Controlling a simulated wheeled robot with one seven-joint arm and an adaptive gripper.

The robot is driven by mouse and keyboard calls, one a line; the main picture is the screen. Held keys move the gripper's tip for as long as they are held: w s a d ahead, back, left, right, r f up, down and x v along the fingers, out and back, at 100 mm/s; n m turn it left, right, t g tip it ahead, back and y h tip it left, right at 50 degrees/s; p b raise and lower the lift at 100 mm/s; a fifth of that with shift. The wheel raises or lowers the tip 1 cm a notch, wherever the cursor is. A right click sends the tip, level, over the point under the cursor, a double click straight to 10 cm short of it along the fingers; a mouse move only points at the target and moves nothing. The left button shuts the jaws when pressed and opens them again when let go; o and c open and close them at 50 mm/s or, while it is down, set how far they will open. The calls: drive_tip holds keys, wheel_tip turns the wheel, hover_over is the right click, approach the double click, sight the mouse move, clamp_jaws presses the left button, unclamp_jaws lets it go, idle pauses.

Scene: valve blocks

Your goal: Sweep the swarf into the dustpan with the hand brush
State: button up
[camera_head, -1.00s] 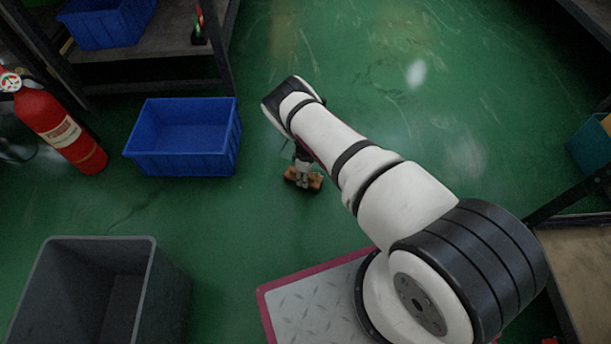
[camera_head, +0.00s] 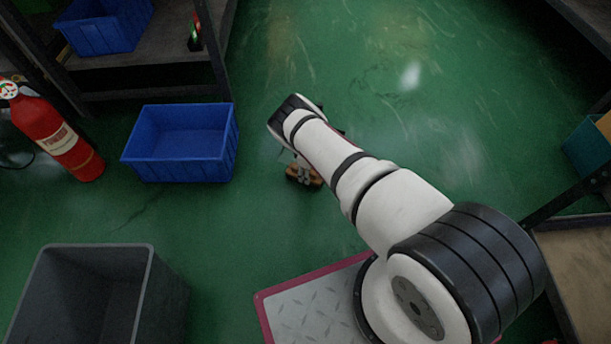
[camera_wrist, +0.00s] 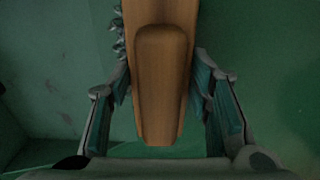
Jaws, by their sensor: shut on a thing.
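A wooden hand brush (camera_wrist: 160,85) runs lengthwise through the middle of the wrist view. My gripper (camera_wrist: 162,72) is shut on it, with one finger on each side. A jagged grey-blue edge shows along the brush's upper left; I cannot tell whether it is bristles. In the head view the brush (camera_head: 297,176) is a small brown shape below the end of my arm, close to the green floor. My arm partly hides it, and I cannot tell if it touches the floor. I cannot make out any swarf or dustpan.
A blue bin (camera_head: 180,145) stands on the floor left of the brush, with a red fire extinguisher (camera_head: 58,138) beyond it. A grey bin (camera_head: 95,290) is at the lower left. Shelves hold another blue bin (camera_head: 103,30). Green floor (camera_head: 370,70) beyond my arm is clear.

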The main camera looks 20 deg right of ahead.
drive_tip(key=shift+w+d, duration=1.3)
drive_tip(key=shift+w, duration=0.15)
drive_tip(key=shift+r, duration=0.15)
drive_tip(key=shift+s+a+r+p, duration=0.15)
drive_tip(key=shift+a+r+p, duration=0.05)
drive_tip(key=shift+r+p, duration=0.65)
drive_tip(key=shift+s+a+r+p, duration=0.25)
drive_tip(key=shift+s+r+p, duration=0.1)
drive_tip(key=shift+r+p, duration=0.55)
drive_tip(key=shift+s+a+r+p, duration=0.3)
drive_tip(key=shift+r+p, duration=0.45)
drive_tip(key=shift+p, duration=0.1)
drive_tip(key=shift+s+a+r+p, duration=0.25)
drive_tip(key=shift+s+r+p, duration=0.1)
drive_tip(key=shift+r+p, duration=0.55)
